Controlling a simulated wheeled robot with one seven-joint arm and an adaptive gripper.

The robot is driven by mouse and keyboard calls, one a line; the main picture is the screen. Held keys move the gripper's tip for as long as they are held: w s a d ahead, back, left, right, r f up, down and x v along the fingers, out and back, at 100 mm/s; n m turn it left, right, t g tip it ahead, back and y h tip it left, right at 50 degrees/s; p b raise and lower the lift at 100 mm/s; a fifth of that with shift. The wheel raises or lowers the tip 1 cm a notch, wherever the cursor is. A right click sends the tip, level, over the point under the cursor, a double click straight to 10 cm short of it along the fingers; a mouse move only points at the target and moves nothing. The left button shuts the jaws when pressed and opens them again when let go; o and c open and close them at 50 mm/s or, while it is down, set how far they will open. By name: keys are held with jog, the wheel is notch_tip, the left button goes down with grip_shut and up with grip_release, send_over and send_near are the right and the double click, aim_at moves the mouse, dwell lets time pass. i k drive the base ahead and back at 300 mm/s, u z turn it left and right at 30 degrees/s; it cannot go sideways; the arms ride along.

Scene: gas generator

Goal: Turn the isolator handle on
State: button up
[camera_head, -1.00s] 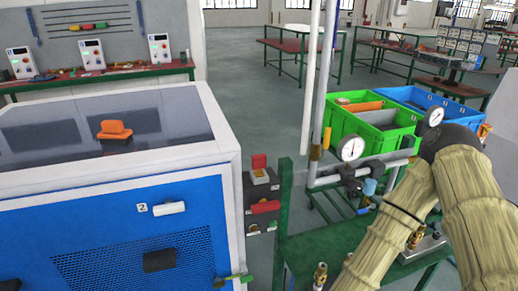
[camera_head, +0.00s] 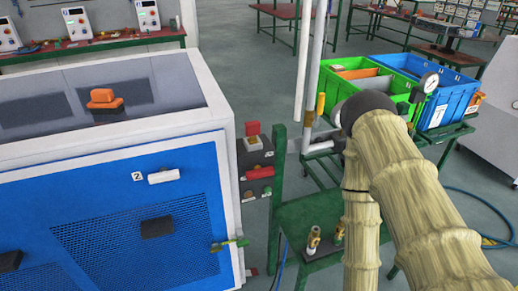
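The blue and white generator cabinet (camera_head: 130,225) fills the left side. An orange handle-like part (camera_head: 104,100) sits on a dark base on its top. Beside its right edge, a small dark panel (camera_head: 254,187) on a green post carries a red bar-shaped part (camera_head: 258,173) and a red block (camera_head: 252,128) above. A green lever-like part (camera_head: 230,243) sticks out low on the cabinet's right edge. I cannot tell which of these is the isolator handle. My arm, in a beige sleeve, reaches up from the lower right. My gripper is not visible.
A green table (camera_head: 308,215) with brass fittings (camera_head: 314,238) stands right of the panel, partly behind my arm. Green (camera_head: 397,84) and blue (camera_head: 458,92) bins and a gauge (camera_head: 429,82) are beyond. A white vertical pipe (camera_head: 304,60) rises behind the table. Grey floor lies between the benches.

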aim_at(258, 173)
jog(key=z, duration=1.2)
jog(key=k, duration=1.35)
jog(key=u, duration=1.7)
jog(key=i, duration=0.5)
jog(key=z, duration=0.05)
